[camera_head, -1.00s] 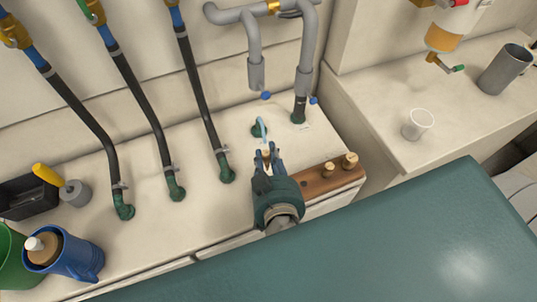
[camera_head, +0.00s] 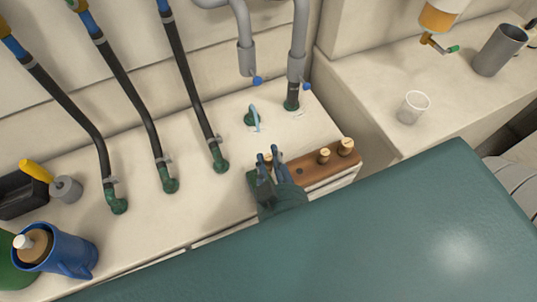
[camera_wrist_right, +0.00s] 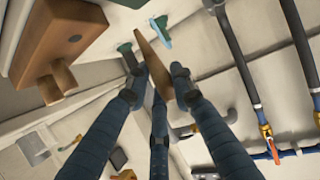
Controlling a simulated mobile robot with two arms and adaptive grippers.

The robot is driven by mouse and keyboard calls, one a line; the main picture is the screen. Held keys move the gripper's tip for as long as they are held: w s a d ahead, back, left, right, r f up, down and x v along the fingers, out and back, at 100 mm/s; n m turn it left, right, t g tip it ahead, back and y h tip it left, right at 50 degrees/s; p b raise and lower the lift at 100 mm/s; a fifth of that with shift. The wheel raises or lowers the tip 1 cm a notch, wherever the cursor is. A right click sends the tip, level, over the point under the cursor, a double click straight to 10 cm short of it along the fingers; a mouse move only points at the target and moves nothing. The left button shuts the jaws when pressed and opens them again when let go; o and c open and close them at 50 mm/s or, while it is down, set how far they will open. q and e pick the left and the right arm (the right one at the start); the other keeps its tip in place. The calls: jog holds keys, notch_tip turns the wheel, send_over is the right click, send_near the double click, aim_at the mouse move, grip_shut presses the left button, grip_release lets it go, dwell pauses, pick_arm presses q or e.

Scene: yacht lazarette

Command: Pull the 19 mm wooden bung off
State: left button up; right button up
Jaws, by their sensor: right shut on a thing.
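My right gripper (camera_head: 269,153) is near the left end of the wooden block in the head view. It is shut on a tapered wooden bung (camera_wrist_right: 153,60), which stands between the fingers in the right wrist view. Only a small tan part of this bung shows in the head view. The bung looks clear of the green fitting (camera_head: 250,118), which has a light-blue piece (camera_head: 256,119) at it. My left gripper is not in view.
The wooden block (camera_head: 318,171) has a dark hole and two bungs, a smaller one (camera_head: 324,156) and a larger one (camera_head: 346,147). Black hoses on green fittings stand to the left. A clear cup (camera_head: 413,107) stands on the right ledge.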

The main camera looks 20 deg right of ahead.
jog(key=shift+s+d+b, duration=0.1)
jog(key=shift+s+b, duration=0.8)
jog(key=shift+s, duration=1.1)
